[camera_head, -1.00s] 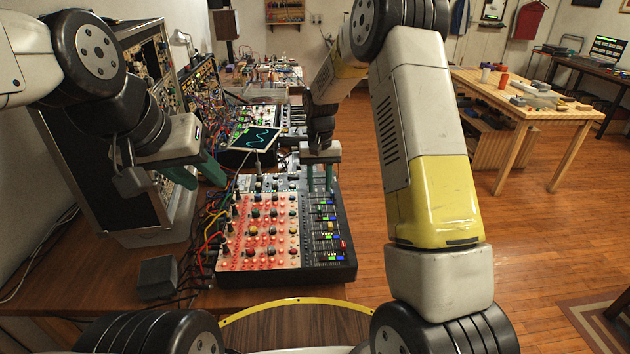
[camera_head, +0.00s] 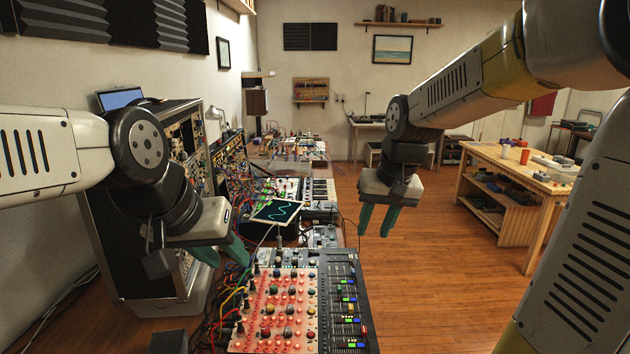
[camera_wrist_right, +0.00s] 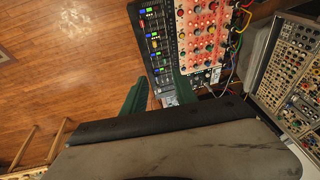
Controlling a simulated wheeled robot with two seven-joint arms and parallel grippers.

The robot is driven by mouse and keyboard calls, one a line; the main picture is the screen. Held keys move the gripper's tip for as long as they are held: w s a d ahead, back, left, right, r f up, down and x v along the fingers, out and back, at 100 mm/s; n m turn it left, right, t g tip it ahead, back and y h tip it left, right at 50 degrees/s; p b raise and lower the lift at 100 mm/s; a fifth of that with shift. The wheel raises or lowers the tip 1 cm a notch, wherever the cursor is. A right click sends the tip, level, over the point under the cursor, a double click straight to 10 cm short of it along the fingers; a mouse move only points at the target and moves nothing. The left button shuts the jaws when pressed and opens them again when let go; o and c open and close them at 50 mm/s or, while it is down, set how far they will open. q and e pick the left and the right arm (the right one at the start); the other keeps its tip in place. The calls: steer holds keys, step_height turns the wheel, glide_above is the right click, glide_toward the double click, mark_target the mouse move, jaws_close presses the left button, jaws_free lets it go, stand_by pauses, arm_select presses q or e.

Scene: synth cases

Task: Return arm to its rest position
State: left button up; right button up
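My right gripper (camera_head: 377,230) hangs over the wooden floor, to the right of the bench in the head view. Its two green fingers point down, stand apart and hold nothing. In the right wrist view the same fingers (camera_wrist_right: 160,88) show a gap between them, with the mixer's edge and the floor beyond. My left gripper (camera_head: 226,258) is at the left, in front of the rack case and close to the patch cables. Its green fingers are apart, with nothing seen between them.
A red-lit mixer (camera_head: 292,304) with faders lies on the bench in front. A tablet (camera_head: 272,211) with a wave trace stands behind it. A rack case (camera_head: 125,255) and loose cables (camera_head: 232,290) are at the left. A wooden table (camera_head: 545,178) stands right; floor between is clear.

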steer(key=s+d+r+t, duration=0.1)
steer(key=s+r+t, duration=0.1)
steer(key=s, duration=1.3)
steer(key=shift+d+r+t+y, duration=0.3)
steer(key=shift+r+t, duration=0.1)
steer(key=shift+r, duration=0.15)
stand_by(1.5)
